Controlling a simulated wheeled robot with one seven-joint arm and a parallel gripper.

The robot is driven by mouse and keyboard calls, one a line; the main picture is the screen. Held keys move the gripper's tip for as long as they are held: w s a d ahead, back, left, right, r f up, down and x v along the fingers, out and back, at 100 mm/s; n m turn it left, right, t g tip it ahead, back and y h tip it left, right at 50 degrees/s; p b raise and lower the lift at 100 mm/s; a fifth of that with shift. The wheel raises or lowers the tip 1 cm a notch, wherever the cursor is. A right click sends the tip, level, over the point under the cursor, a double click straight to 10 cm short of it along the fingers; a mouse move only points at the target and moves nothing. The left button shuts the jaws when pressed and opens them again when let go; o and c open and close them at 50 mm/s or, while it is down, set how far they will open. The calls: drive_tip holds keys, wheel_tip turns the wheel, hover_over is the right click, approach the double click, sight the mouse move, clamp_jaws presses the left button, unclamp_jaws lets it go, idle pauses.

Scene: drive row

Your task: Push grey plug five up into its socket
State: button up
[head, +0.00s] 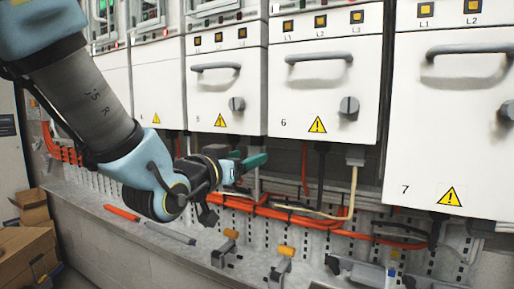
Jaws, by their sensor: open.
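Drive unit five (225,80) is the white cabinet with the number 5 low on its front, left of unit six. My gripper (247,160) is just below its lower right edge, with green fingertips pointing right. The fingers look close together in this view, and the gap between them is hard to see. A pale grey vertical cable (257,186) hangs right beneath the fingertips. Grey plug five itself and its socket cannot be made out; my gripper and the cabinet's lower edge cover that spot.
Unit six (322,85) has a grey plug (355,157) with a cream cable under it. Orange and black cables run along the perforated back panel. A ledge (190,262) below holds an orange-handled tool (122,213) and clamps (223,250). Boxes (28,245) stand at left.

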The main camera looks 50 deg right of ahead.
sight(254, 154)
drive_tip(key=shift+p+x, duration=0.85)
drive_tip(key=shift+x, duration=1.95)
clamp_jaws()
